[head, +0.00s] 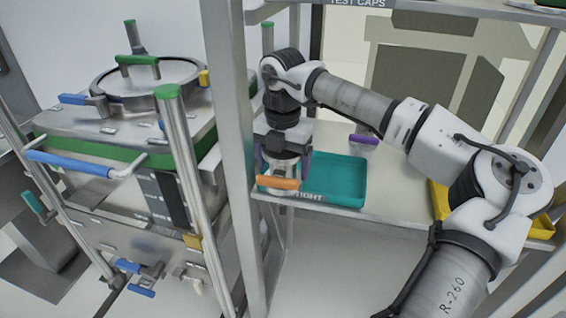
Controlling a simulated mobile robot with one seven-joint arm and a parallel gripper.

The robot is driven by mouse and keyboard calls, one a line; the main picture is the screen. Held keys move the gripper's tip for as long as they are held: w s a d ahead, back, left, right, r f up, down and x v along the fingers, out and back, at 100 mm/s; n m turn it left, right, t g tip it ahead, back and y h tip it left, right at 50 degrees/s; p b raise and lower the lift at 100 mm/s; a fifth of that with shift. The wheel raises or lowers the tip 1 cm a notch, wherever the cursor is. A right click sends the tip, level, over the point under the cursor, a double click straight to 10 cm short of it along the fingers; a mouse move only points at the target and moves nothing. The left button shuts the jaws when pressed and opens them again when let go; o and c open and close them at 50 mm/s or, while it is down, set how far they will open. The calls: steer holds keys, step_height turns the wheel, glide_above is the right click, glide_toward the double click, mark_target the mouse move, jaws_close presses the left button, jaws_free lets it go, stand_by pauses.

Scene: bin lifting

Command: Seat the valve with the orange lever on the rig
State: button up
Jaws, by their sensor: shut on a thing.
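The valve is a short silvery cylinder with an orange lever (279,183) on its front, seen in the head view. My gripper (283,152) points down and is shut on the valve, which hangs upright at the left end of the teal tray. I cannot tell whether the valve touches the tray. The steel rig (170,135) stands at the left, with a round lid, a green band and several coloured handles. The upright post of the shelf stands between the rig and my gripper in the picture.
The teal tray (348,186) lies on the shelf (398,195), its inside otherwise empty. A purple-handled part (363,139) lies behind it. A yellow bin (541,228) is at the right, partly behind my arm. The grey shelf post (232,150) and upper shelf bound the space.

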steer(key=shift+r, duration=0.15)
steer(key=shift+r+p, duration=1.65)
steer(key=shift+r, duration=1.35)
steer(key=shift+f, duration=0.1)
